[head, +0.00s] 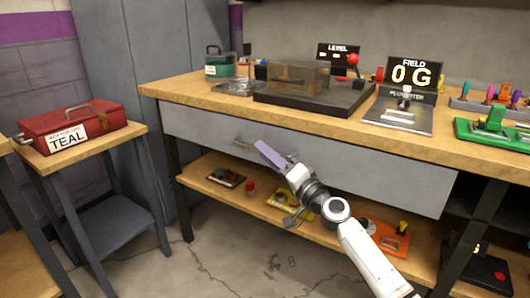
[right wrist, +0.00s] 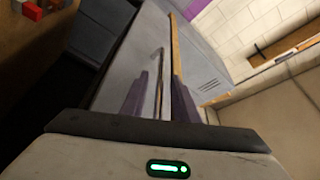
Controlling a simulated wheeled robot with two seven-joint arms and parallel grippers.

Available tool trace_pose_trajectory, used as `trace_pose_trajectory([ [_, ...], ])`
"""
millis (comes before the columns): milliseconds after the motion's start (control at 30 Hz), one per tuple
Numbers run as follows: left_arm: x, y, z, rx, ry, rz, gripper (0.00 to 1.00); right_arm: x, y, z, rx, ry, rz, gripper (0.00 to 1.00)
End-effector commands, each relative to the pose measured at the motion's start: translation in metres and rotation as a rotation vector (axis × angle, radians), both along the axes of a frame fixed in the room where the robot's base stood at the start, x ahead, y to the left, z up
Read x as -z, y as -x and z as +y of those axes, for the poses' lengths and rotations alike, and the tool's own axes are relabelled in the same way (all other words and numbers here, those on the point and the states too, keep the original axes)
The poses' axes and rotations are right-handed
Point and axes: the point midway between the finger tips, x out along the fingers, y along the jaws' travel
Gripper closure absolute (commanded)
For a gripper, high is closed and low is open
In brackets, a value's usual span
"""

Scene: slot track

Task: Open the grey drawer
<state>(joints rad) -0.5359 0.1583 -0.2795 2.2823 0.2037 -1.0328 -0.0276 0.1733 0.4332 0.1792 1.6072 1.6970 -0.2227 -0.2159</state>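The grey drawer (head: 215,131) has a long front under the wooden top of the workbench and looks closed in the head view. Its front also shows in the right wrist view (right wrist: 124,70). A thin metal bar handle (head: 242,145) sits on the front. My right gripper (head: 266,152), with purple fingers, is at the handle. In the right wrist view the fingers are apart, with the handle bar (right wrist: 159,75) between them. I cannot tell whether either finger touches it. My left gripper is out of view.
On the bench top (head: 180,90) stand a dark track unit (head: 300,95), a "0 G" display (head: 411,74) and a green device (head: 490,130). A red toolbox (head: 72,127) is on a side table at left. A lower shelf (head: 215,190) holds several small items. Floor before the bench is clear.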

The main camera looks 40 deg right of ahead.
Motion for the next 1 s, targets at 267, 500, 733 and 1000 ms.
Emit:
trace_pose_trajectory([
  [267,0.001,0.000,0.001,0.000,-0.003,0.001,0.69,-0.001,-0.009,0.001,0.001,0.001,0.001,0.72],
  [500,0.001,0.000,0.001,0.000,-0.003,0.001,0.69,-0.001,-0.009,0.001,0.000,0.001,0.001,0.89],
  [733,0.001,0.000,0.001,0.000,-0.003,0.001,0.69,-0.001,-0.009,0.001,0.000,0.001,0.001,1.00],
  [1000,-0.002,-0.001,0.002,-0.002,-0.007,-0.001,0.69,-0.003,-0.011,0.018,-0.015,-0.002,0.000,1.00],
])
